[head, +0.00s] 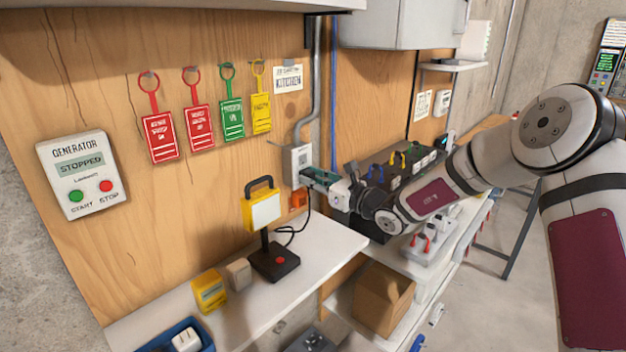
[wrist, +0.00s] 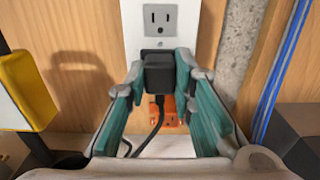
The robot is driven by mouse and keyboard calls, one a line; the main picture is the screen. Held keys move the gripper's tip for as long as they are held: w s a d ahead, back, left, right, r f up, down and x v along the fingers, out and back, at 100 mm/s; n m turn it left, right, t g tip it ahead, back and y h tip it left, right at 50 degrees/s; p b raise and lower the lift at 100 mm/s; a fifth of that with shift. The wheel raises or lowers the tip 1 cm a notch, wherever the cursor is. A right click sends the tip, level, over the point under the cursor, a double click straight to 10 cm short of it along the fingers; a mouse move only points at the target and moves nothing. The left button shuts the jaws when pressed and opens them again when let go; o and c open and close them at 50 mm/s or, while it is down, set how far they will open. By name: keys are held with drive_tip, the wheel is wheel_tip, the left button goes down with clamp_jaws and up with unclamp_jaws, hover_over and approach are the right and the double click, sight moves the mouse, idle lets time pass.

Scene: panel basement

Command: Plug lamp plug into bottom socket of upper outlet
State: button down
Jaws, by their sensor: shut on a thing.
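The black lamp plug (wrist: 158,74) is between the teal pads of my gripper (wrist: 160,80), which is shut on it. The plug is in front of the lower half of the white upper outlet (wrist: 132,25) and hides most of the bottom socket. The outlet's top socket (wrist: 160,18) is empty. I cannot tell whether the plug touches the outlet or how far its prongs are in. In the head view my gripper (head: 318,178) reaches the upper outlet (head: 302,157) from the right. The yellow lamp (head: 262,211) stands on the shelf, its black cord running up to the plug.
An orange lower outlet (wrist: 168,118) is just below the plug, behind the cord. A grey conduit (head: 312,85) and a blue cable (head: 333,90) run down the wall nearby. The white shelf (head: 300,262) holds small yellow and beige blocks. A black panel (head: 400,178) is right of the gripper.

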drive_tip(key=shift+a, duration=0.1)
drive_tip(key=c, duration=1.3)
unclamp_jaws()
drive_tip(key=v, duration=1.2)
drive_tip(key=s+a+r+n+g+h, duration=0.1)
drive_tip(key=s+r+n+g+h, duration=0.15)
drive_tip(key=s+n+g, duration=0.5)
drive_tip(key=s+a+r+n+g+h, duration=0.25)
drive_tip(key=s+n, duration=0.65)
drive_tip(key=s, duration=0.5)
drive_tip(key=s+d+r+n+t+h, duration=0.1)
drive_tip(key=s+d+n+t+h, duration=0.1)
drive_tip(key=s+d+n+h, duration=0.2)
drive_tip(key=s+d+r+n+t+h+b, duration=0.1)
drive_tip(key=s+d+n+h, duration=0.4)
drive_tip(key=s+d, duration=0.6)
drive_tip(key=d+r+t, duration=0.1)
drive_tip(key=d, duration=0.3)
drive_tip(key=shift+d+r+t, duration=0.25)
drive_tip(key=shift+d+t, duration=0.05)
